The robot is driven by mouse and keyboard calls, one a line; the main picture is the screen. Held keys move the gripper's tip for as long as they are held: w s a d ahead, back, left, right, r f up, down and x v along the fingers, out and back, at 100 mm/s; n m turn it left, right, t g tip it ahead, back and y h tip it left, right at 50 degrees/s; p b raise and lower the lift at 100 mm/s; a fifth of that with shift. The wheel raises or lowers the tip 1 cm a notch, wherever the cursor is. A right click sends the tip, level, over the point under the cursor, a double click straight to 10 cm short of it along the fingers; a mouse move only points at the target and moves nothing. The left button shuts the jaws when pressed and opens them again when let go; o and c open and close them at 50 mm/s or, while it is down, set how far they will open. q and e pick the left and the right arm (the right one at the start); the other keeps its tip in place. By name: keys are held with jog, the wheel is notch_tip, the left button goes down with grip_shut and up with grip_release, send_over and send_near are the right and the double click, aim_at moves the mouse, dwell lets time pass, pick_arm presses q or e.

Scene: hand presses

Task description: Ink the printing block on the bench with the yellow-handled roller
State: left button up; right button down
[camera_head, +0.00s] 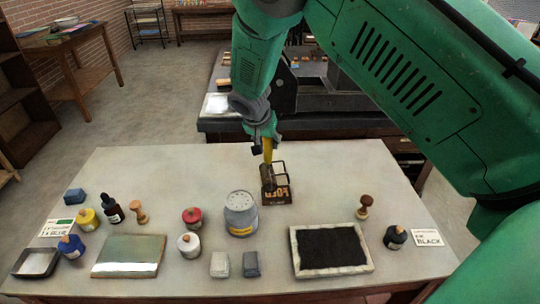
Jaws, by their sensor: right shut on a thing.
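My right gripper (264,141) reaches down from the top over the far middle of the bench (165,168). It is shut on the yellow handle of the roller (267,152), which points down. The roller's dark frame and cylinder are just below, at the printing block (277,197). The block is small and dark brown with pale raised letters. The roller overlaps the block's far part in the picture; I cannot tell whether they touch. A black ink slab (334,248) in a pale frame lies at the front right. My left gripper is out of view.
A grey tin (240,214) stands just left of the block. Ink bottles, including a red-topped one (192,217), and a glass plate (129,256) fill the left. A wooden stamp (364,206), a dark bottle (395,237) and a BLACK card (428,238) are right. A press stands behind.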

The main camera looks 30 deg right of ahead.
aim_at(265, 155)
jog(key=shift+w+a+m, duration=0.2)
jog(key=shift+w+m, duration=0.1)
jog(key=shift+w, duration=0.2)
jog(key=shift+d+f+b, duration=0.25)
jog(key=shift+f+b, duration=0.3)
jog(key=shift+f, duration=0.25)
jog(key=shift+a+f+b, duration=0.1)
jog(key=shift+f+b, duration=0.45)
jog(key=shift+f, duration=0.3)
jog(key=shift+a+f+b, duration=0.3)
jog(key=shift+f+b, duration=0.25)
jog(key=shift+f, duration=0.35)
jog(key=shift+d, duration=0.35)
jog(key=shift+a+f, duration=0.15)
jog(key=shift+a, duration=0.05)
